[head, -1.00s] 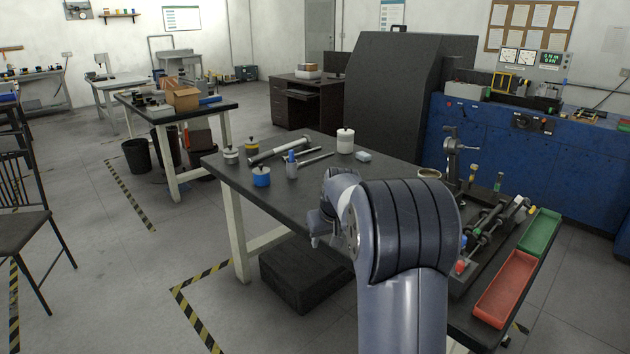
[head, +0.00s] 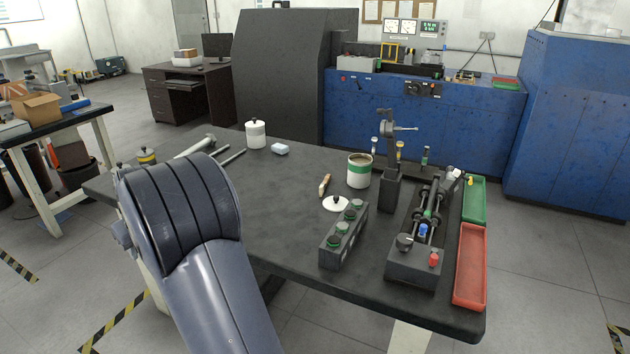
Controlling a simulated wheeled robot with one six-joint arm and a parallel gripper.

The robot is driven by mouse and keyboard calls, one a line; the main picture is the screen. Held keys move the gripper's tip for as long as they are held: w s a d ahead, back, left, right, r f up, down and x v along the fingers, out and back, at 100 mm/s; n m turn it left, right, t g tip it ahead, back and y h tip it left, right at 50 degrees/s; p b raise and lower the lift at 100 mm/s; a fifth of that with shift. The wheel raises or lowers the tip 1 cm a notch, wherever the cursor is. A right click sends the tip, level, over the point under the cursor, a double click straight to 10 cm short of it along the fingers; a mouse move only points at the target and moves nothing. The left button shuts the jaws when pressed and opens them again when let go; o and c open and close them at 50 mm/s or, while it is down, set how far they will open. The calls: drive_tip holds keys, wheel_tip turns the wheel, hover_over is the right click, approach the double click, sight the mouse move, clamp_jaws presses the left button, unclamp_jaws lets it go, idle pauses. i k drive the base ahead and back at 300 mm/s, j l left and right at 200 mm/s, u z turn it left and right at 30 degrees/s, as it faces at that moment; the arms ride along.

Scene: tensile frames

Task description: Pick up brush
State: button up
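A small tan and pale item (head: 325,184), which looks like the brush, lies on the dark workbench (head: 290,225) near its middle. It lies just behind a white round lid (head: 336,204) and left of a white and green can (head: 359,170). My arm fills the lower left of the head view. Only a sliver of my wrist or gripper (head: 122,236) shows past the arm's left side, well to the left of the brush. The fingers are hidden, so I cannot tell whether they are open.
A block with green-topped parts (head: 344,237) stands in front of the lid. A machine fixture (head: 415,262), a small stand (head: 391,180), a red tray (head: 470,265) and a green tray (head: 474,202) occupy the right side. A white jar (head: 256,134) stands at the back left.

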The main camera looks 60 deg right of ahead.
sight(323, 186)
drive_tip(key=i+z, duration=0.25)
drive_tip(key=z, duration=0.2)
drive_tip(key=i+z, duration=0.3)
drive_tip(key=z, duration=0.2)
drive_tip(key=i+j+z, duration=0.2)
drive_tip(key=z, duration=0.25)
drive_tip(key=i+j+z, duration=0.15)
drive_tip(key=i+z, duration=0.2)
drive_tip(key=z, duration=0.15)
drive_tip(key=i+j+z, duration=0.25)
drive_tip(key=z, duration=0.2)
